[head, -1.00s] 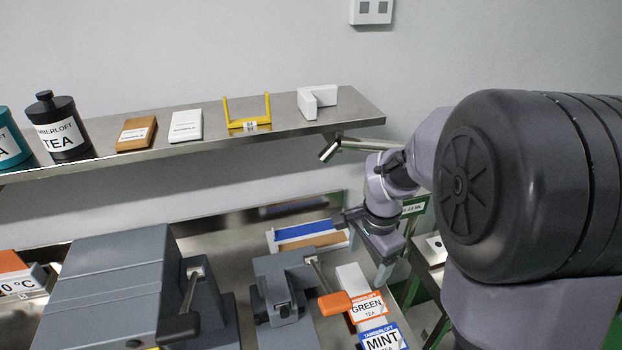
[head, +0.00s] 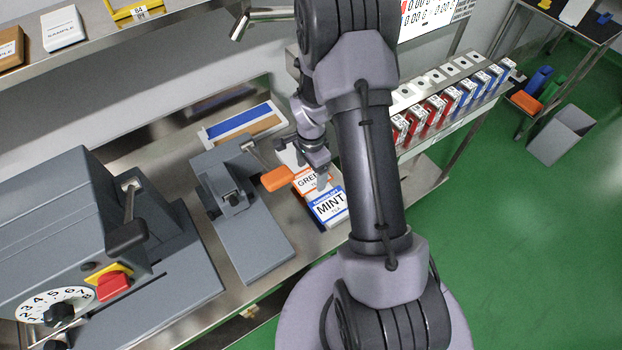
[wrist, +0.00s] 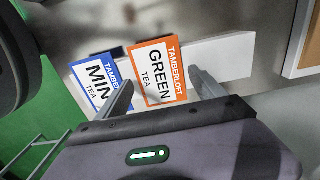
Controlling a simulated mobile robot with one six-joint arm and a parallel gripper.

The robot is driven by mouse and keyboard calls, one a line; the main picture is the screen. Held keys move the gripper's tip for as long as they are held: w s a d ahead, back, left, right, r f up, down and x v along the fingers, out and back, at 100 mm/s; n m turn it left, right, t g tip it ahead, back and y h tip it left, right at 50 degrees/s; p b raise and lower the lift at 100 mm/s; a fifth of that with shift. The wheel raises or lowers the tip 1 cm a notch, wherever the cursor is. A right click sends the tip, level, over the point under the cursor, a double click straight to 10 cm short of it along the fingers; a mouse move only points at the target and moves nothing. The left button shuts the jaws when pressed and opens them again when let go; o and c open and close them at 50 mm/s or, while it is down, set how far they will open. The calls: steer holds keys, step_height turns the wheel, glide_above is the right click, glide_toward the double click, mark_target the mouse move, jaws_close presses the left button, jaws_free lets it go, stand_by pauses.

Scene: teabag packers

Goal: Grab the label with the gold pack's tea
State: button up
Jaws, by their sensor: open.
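An orange-bordered GREEN tea label (head: 304,183) and a blue-bordered MINT tea label (head: 328,207) lie on a white block (wrist: 232,57) on the steel bench. In the wrist view the GREEN label (wrist: 159,72) lies between my fingers and the MINT label (wrist: 95,83) is left of it, partly behind my left finger. My gripper (wrist: 163,80) is open and empty over the GREEN label; it also shows in the head view (head: 321,178). I cannot tell its height above the label. No pack that is clearly gold is in view.
A larger grey machine (head: 60,215) is further left. A tray with blue and brown strips (head: 240,122) lies behind. Red and blue boxes (head: 440,105) line a rack at right.

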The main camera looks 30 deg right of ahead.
steer(key=shift+f, duration=0.35)
steer(key=c, duration=1.1)
steer(key=shift+r, duration=0.15)
